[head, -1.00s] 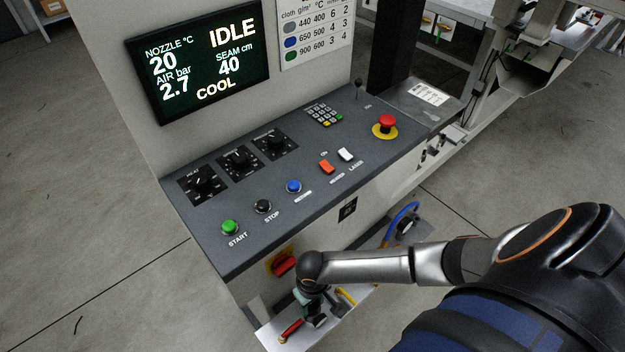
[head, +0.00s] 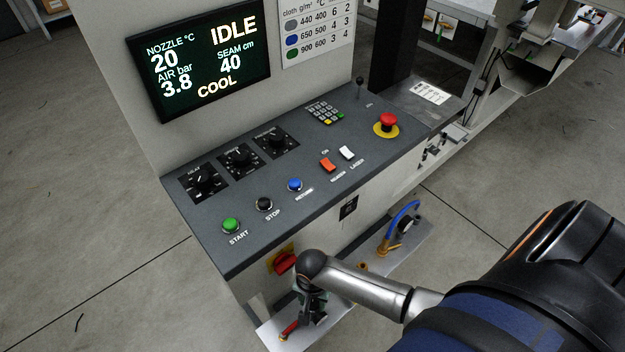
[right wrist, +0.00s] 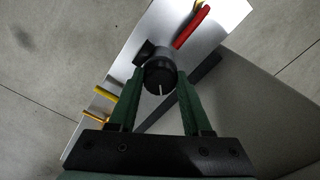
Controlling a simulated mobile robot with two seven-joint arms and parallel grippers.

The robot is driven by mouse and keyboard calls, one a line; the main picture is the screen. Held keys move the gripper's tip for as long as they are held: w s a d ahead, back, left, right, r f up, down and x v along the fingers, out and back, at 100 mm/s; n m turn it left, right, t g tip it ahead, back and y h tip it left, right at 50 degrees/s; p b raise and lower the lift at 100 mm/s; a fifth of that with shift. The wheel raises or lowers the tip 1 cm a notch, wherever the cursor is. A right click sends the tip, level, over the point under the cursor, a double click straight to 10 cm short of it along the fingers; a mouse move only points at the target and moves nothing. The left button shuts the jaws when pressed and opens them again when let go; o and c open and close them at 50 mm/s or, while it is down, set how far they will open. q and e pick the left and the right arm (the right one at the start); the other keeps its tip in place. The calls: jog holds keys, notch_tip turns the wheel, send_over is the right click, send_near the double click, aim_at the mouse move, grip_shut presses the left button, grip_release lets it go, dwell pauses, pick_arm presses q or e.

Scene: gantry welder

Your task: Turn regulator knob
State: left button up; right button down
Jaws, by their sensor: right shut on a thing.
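The regulator knob (right wrist: 160,77) is round and black with a white pointer line on its face, seen in the right wrist view. My right gripper (right wrist: 160,73) has its two green fingers on opposite sides of the knob and is shut on it. In the head view my right gripper (head: 310,297) points down at the pale plate (head: 345,318) below the console, and it hides most of the knob. The screen (head: 200,58) reads AIR bar 3.8, NOZZLE 20, SEAM 40, IDLE and COOL. My left gripper is not in view.
A red-handled lever (head: 290,329) lies close beside the gripper on the plate. A red rotary switch (head: 285,262) on yellow is just above it. A blue hose (head: 403,214) rises to the right. The console panel (head: 330,195) with knobs and buttons overhangs behind.

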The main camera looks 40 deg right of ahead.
jog(key=m, duration=0.5)
jog(key=shift+d+m, duration=0.15)
jog(key=shift+m, duration=0.15)
dwell(0.4)
jog(key=c, duration=0.6)
grip_release()
jog(key=shift+o, duration=1.3)
jog(key=shift+w+r, duration=0.1)
